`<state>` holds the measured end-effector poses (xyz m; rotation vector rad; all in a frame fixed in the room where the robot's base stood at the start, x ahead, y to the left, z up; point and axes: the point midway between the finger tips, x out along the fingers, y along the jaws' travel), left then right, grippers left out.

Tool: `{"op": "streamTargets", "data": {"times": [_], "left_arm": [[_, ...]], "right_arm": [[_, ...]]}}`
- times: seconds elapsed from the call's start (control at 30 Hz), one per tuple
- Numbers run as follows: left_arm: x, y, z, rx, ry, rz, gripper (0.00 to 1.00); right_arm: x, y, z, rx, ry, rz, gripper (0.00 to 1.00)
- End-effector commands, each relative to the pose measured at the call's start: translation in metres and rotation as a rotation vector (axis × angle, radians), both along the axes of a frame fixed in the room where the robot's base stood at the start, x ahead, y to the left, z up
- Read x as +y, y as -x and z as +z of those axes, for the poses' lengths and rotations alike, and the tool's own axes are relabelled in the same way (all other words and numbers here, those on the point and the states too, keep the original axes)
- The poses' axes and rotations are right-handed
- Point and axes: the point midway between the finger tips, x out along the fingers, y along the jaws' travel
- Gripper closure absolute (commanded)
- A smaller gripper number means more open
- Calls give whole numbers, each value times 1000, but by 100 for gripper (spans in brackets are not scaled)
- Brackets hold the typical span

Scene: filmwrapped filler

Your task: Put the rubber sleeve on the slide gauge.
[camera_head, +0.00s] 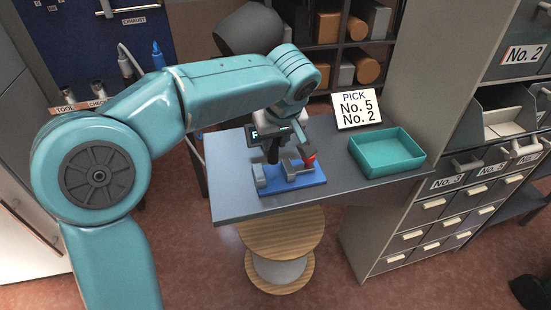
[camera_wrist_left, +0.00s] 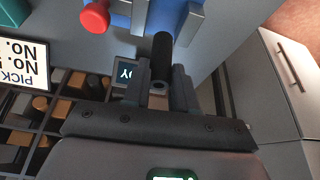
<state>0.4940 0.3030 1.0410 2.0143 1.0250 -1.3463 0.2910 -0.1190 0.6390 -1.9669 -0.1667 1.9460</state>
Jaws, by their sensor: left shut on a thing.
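My left gripper (camera_head: 272,146) is over the blue base of the slide gauge (camera_head: 291,171), which has grey upright parts and a red knob (camera_head: 309,160). In the left wrist view the gripper (camera_wrist_left: 161,84) is shut on a black tube, the rubber sleeve (camera_wrist_left: 162,50). The sleeve's near end shows a round hole between the fingers; its far end points toward the gauge. The gauge's grey parts (camera_wrist_left: 190,24) and the red knob (camera_wrist_left: 95,16) show there too. I cannot tell whether the sleeve touches the gauge. My right gripper is not in view.
The gauge stands on a grey table (camera_head: 235,195). A teal tray (camera_head: 387,155) is at the right, empty. A sign (camera_head: 356,108) reading "PICK No. 5 No. 2" stands behind it. Drawer cabinets (camera_head: 430,215) flank the right.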

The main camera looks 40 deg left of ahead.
Motion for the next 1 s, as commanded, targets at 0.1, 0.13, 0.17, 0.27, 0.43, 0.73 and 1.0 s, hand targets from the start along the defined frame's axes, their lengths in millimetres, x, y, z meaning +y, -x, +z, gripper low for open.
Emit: {"op": "streamTargets", "data": {"times": [0.1,0.13,0.17,0.27,0.43,0.73,1.0], "left_arm": [[0,-1,-11,1,-1,0,100],[0,-1,-15,1,-1,1,100],[1,-2,-20,2,0,1,100],[0,-3,-38,3,-1,-1,100],[0,-4,-51,1,-1,0,100],[0,-4,-54,0,0,0,100],[0,-4,-53,0,0,-1,48]], "right_arm": [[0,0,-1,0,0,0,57],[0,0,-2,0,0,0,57],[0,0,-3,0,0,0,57],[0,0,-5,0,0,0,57],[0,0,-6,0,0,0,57],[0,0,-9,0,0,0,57],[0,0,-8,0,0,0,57]]}}
